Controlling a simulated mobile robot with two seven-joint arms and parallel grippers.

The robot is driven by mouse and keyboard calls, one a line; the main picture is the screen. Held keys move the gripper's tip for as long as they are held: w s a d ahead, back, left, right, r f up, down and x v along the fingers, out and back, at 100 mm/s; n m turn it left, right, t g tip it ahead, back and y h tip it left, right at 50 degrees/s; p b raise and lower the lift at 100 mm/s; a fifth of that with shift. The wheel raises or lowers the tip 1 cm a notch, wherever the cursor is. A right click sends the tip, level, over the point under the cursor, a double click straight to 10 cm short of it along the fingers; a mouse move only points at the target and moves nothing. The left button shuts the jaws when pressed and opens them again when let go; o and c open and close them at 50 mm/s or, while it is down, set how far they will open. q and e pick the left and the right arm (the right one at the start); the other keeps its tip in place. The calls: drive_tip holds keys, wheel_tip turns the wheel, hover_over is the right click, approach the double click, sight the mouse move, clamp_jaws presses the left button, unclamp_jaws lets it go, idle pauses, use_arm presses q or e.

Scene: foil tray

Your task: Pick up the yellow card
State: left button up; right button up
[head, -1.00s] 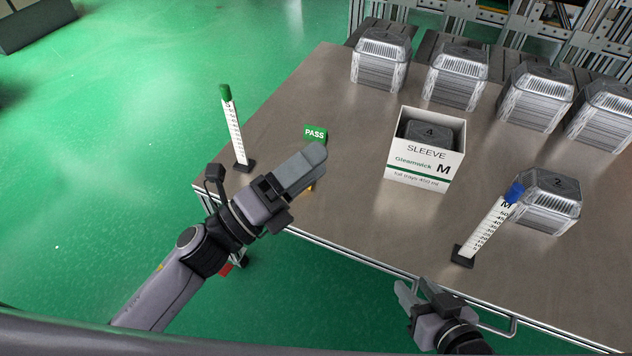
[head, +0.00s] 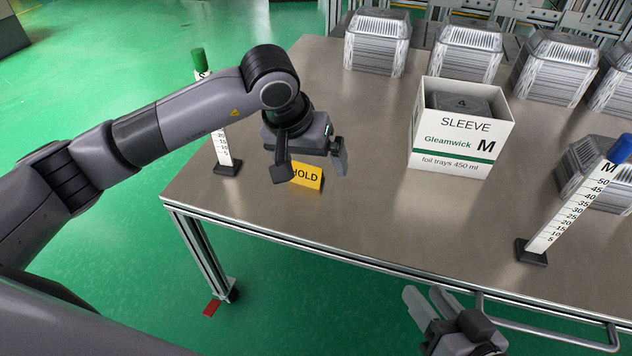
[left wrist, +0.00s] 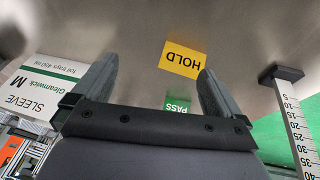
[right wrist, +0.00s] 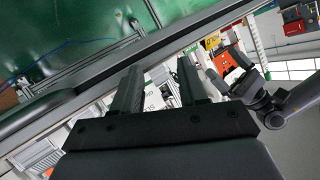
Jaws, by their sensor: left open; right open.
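The yellow card (head: 308,177), marked HOLD, stands near the table's front left part, partly covered by my left arm in the head view. My left gripper (head: 338,158) is open above and behind the card, pointing down. In the left wrist view the yellow card (left wrist: 182,61) shows upside down, just beyond the open fingertips and apart from them. A green PASS card (left wrist: 177,104) shows between the fingers there; in the head view it is hidden. My right gripper (head: 428,300) is open and empty, off the table's front edge.
A green-capped measuring post (head: 223,150) stands left of the card. A blue-capped post (head: 570,215) stands further right. Several foil tray stacks (head: 377,45) line the back. Table between card and box is clear.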

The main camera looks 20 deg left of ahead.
sight(305, 164)
use_arm(q)
drive_tip(key=w+a, duration=0.1)
drive_tip(key=w+a+m+y, duration=0.1)
drive_tip(key=shift+w+a+t+y+b, duration=0.15)
drive_tip(key=shift+a+t+y+b, duration=0.15)
drive_tip(key=shift+b, duration=0.1)
drive_tip(key=b+x, duration=0.1)
drive_tip(key=x, duration=0.1)
drive_tip(key=b+x, duration=0.1)
drive_tip(key=x, duration=0.2)
drive_tip(key=shift+f, duration=0.35)
drive_tip(key=shift+w+f+b, duration=0.1)
drive_tip(key=shift+f+b, duration=0.2)
drive_tip(key=shift+f, duration=0.1)
use_arm(e)
drive_tip(key=shift+s+d+f+n+t+h, duration=0.1)
drive_tip(key=shift+d+f+n+t+h, duration=0.25)
drive_tip(key=shift+d+t, duration=0.25)
use_arm(q)
drive_tip(key=c, duration=1)
